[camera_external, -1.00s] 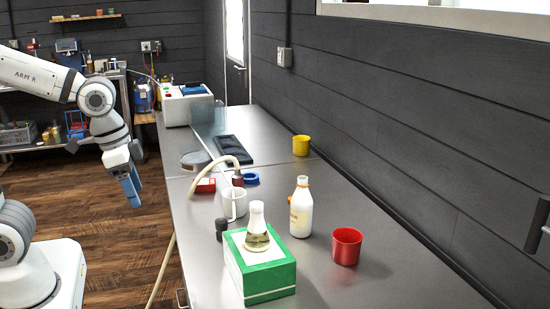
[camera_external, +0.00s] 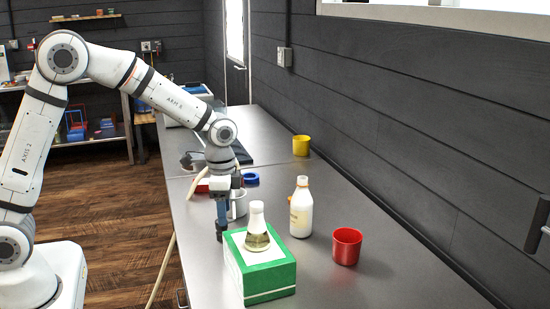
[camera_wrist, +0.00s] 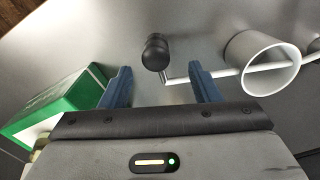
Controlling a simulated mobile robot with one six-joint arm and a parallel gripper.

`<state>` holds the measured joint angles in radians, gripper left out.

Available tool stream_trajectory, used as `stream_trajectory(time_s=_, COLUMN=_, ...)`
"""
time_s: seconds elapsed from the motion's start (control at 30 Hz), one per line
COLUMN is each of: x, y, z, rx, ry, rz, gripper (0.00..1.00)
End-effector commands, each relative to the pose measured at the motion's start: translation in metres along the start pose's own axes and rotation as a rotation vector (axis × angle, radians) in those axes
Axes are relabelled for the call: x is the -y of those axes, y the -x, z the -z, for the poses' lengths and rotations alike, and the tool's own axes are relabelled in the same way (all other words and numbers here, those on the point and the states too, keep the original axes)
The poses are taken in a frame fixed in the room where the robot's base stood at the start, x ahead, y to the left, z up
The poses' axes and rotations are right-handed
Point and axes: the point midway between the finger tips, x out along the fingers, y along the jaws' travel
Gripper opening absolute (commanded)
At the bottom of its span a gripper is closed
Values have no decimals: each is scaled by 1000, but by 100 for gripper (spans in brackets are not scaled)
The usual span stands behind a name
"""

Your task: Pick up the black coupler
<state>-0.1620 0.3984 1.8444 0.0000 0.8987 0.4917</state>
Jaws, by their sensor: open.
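The black coupler (camera_wrist: 155,54) shows in the wrist view as a dark, rounded piece on the grey bench, just ahead of the gap between my fingertips. In the external view its dark lower part (camera_external: 219,237) shows under my gripper, left of the green box; the rest is hidden by the fingers. My gripper (camera_wrist: 160,70) has its blue fingers apart with nothing held between them. In the external view my gripper (camera_external: 222,222) points down over the bench, in front of the white mug. I cannot tell whether the fingers touch the coupler.
The white mug (camera_wrist: 270,64) stands close right of the coupler, with a thin pale strip nearby. The green box (camera_external: 262,275) bears a flask (camera_external: 257,230). A white bottle (camera_external: 301,210), red cup (camera_external: 346,246) and yellow cup (camera_external: 301,145) stand further right.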

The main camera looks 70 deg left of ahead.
Motion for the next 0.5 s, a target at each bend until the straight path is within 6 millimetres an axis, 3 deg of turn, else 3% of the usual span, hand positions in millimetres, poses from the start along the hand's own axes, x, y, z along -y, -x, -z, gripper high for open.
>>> stream_trajectory(time_s=0.33, x=-4, y=-46, z=-8, rx=3, ry=1, rz=-2, gripper=56)
stream_trajectory(time_s=0.5, x=-4, y=-58, z=-8, rx=0, ry=1, rz=0, gripper=56)
